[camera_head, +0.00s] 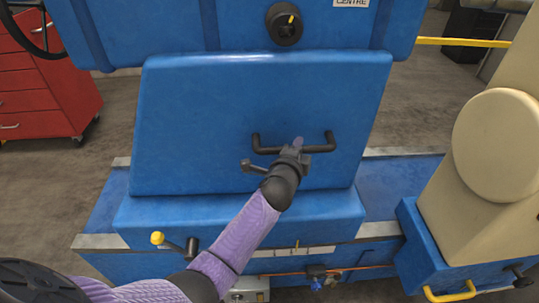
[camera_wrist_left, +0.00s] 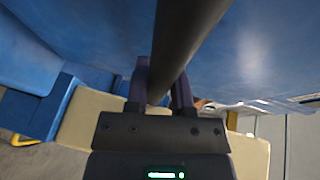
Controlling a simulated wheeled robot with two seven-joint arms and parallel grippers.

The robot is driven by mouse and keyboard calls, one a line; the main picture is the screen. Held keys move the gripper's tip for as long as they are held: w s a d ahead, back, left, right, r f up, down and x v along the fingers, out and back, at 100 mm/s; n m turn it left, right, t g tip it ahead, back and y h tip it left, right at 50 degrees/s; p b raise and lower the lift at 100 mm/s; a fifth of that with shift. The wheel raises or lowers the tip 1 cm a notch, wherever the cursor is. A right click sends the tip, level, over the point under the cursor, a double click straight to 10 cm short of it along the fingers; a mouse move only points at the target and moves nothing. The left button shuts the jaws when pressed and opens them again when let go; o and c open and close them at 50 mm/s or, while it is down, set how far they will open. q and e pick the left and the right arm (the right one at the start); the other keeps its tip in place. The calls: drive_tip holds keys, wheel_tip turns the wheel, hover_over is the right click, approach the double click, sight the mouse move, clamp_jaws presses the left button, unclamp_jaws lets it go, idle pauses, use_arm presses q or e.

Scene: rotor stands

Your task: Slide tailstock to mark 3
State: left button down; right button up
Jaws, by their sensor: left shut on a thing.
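The tailstock (camera_head: 245,95) is a large blue block on a blue bed with metal rails (camera_head: 95,242), in the middle of the head view. A black bar handle (camera_head: 264,148) is fixed to its near face. My left gripper (camera_head: 297,146) is shut on this handle, right of its middle. In the left wrist view the handle (camera_wrist_left: 185,40) runs between the fingers of the gripper (camera_wrist_left: 160,92). A lever with a yellow knob (camera_head: 157,238) sticks out at the lower left. A pale scale strip (camera_head: 318,251) lies below the tailstock; its marks are too small to read.
A cream and blue unit (camera_head: 490,200) with a yellow handle (camera_head: 450,293) stands at the right. Bare bed (camera_head: 405,180) shows between it and the tailstock. A red drawer cabinet (camera_head: 45,95) stands at the far left.

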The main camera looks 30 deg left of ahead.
sight(319, 151)
use_arm(q)
drive_tip(key=w+d, duration=0.1)
drive_tip(key=d, duration=0.1)
drive_tip(key=w+d+b, duration=0.1)
drive_tip(key=shift+w+d+f+b, duration=0.1)
drive_tip(key=shift+d+f+b, duration=0.05)
drive_tip(key=shift+d+b, duration=0.2)
drive_tip(key=shift+w+d, duration=0.15)
drive_tip(key=shift+d, duration=0.1)
drive_tip(key=shift+c, duration=2.4)
unclamp_jaws()
drive_tip(key=shift+w+d, duration=0.1)
drive_tip(key=shift+d, duration=0.1)
